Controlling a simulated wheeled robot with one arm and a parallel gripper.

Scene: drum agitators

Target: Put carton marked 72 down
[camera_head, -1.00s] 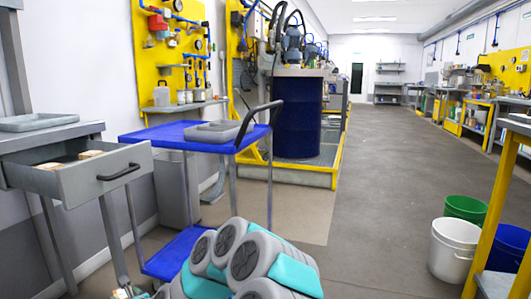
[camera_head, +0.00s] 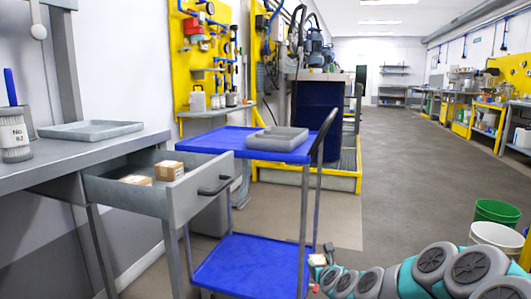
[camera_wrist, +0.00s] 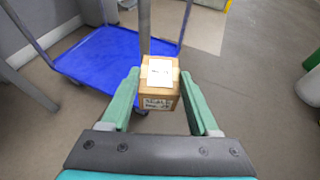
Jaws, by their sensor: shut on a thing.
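My gripper (camera_wrist: 160,76) is shut on a small brown carton (camera_wrist: 158,98) with a white label on top and blurred print on its front. I cannot read a clear number on it. In the head view my gripper (camera_head: 322,268) and the held carton (camera_head: 317,260) are at lower right, just right of a blue trolley. In the wrist view the carton is in front of the trolley's blue lower shelf (camera_wrist: 95,60). Two more cartons, one (camera_head: 136,180) flat and one (camera_head: 169,171) taller, lie in the open grey drawer (camera_head: 190,203) at left.
The trolley's blue top (camera_head: 215,140) bears a grey tray (camera_head: 277,139); its lower shelf (camera_head: 245,265) looks empty. Another grey tray (camera_head: 90,130) lies on the workbench (camera_head: 50,155). A green bucket (camera_head: 497,213) and a white bucket (camera_head: 494,236) stand at right. The aisle floor is clear.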

